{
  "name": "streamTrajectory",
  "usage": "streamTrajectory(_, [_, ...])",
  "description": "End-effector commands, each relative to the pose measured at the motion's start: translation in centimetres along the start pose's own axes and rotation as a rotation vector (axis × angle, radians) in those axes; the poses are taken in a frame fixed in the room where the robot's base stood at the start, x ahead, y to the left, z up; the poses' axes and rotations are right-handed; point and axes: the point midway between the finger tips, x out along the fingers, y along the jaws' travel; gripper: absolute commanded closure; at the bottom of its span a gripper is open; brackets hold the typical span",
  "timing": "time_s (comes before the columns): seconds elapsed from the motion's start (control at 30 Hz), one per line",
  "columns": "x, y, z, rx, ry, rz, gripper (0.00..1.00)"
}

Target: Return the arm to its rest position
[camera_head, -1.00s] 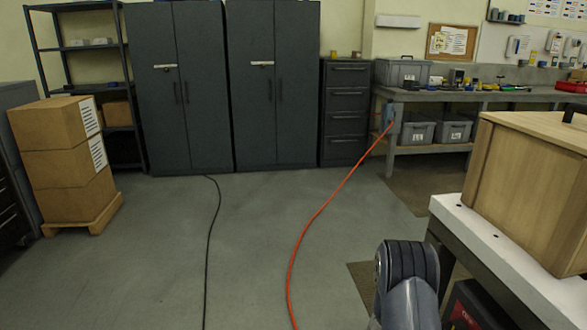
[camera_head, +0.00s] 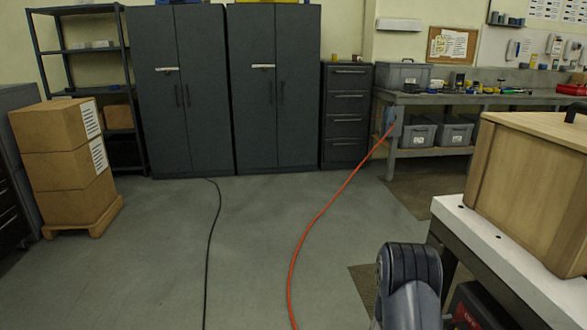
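Part of my own arm shows at the bottom, right of centre, as a dark ribbed joint with a grey link below it. It stands beside the left edge of a white-topped table (camera_head: 500,262). My gripper is outside the picture, so its fingers and anything in them cannot be seen. No turret plate can be made out in this view.
A wooden box (camera_head: 525,185) stands on the white-topped table. An orange cable (camera_head: 318,222) and a black cable (camera_head: 212,235) cross the open floor. Stacked cartons (camera_head: 65,160) stand on a pallet at left. Dark cabinets (camera_head: 180,100) and a workbench (camera_head: 470,98) line the back.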

Motion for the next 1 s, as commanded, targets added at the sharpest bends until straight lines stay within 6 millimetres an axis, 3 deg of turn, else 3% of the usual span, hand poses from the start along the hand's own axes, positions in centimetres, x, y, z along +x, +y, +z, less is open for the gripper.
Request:
streamTrajectory(0.23, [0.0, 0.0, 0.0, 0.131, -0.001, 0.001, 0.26])
streamTrajectory(0.4, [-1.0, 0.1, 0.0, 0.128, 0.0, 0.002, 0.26])
streamTrajectory(1.0, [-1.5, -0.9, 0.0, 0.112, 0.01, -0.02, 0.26])
